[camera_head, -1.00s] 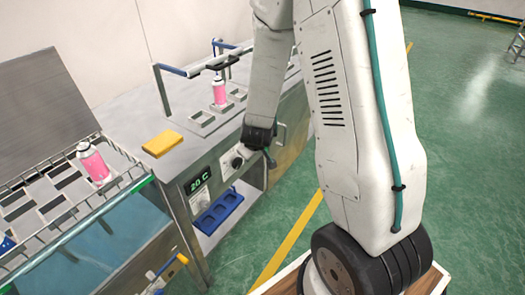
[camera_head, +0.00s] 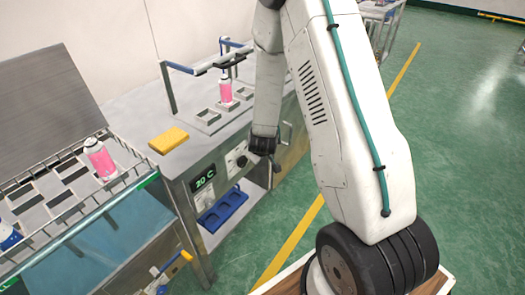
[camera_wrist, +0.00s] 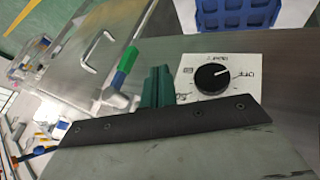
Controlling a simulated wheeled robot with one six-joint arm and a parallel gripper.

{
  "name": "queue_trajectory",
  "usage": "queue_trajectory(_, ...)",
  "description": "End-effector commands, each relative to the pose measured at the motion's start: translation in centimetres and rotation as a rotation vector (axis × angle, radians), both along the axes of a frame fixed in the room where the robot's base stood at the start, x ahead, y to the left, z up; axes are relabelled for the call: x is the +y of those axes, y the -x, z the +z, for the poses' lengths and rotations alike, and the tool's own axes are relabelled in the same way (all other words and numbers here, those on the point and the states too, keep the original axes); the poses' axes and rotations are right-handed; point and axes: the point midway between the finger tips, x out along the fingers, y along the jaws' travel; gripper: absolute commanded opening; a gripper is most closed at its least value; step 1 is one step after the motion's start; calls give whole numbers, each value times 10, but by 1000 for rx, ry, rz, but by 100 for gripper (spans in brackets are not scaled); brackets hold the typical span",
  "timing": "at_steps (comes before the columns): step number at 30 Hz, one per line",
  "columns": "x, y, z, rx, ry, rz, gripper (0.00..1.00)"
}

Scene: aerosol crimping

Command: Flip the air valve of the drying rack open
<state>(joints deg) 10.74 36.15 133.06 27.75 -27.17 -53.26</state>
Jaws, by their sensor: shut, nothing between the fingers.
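My gripper (camera_head: 266,150) is at the front panel of the steel bench, just right of the dial (camera_head: 240,160). In the wrist view its dark green fingers (camera_wrist: 155,87) are together and empty. Left of them is a small lever with a blue and green grip (camera_wrist: 125,63), which looks like a valve handle. I cannot tell whether the fingers touch it. In the head view that spot is hidden by my gripper. The black dial on its white plate also shows in the wrist view (camera_wrist: 212,77), to the right of the fingers.
The steel bench (camera_head: 165,155) holds a pink can (camera_head: 225,92) and a yellow block (camera_head: 168,140). Blue trays (camera_head: 222,208) sit on its shelf. A wire rack (camera_head: 60,225) with a pink can (camera_head: 100,160) stands at left. A door handle (camera_wrist: 98,48) is near my gripper.

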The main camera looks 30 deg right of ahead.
Motion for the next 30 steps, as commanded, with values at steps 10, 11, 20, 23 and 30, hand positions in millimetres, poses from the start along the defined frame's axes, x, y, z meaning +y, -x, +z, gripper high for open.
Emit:
queue_trajectory(10,-36,-25,-25,1,0,-1,0)
queue_trajectory(11,-39,-26,-25,1,0,-1,0)
queue_trajectory(20,-48,-29,-24,1,0,1,0)
queue_trajectory(23,-48,-29,-24,1,0,1,0)
queue_trajectory(30,-51,-28,-25,1,0,-3,0)
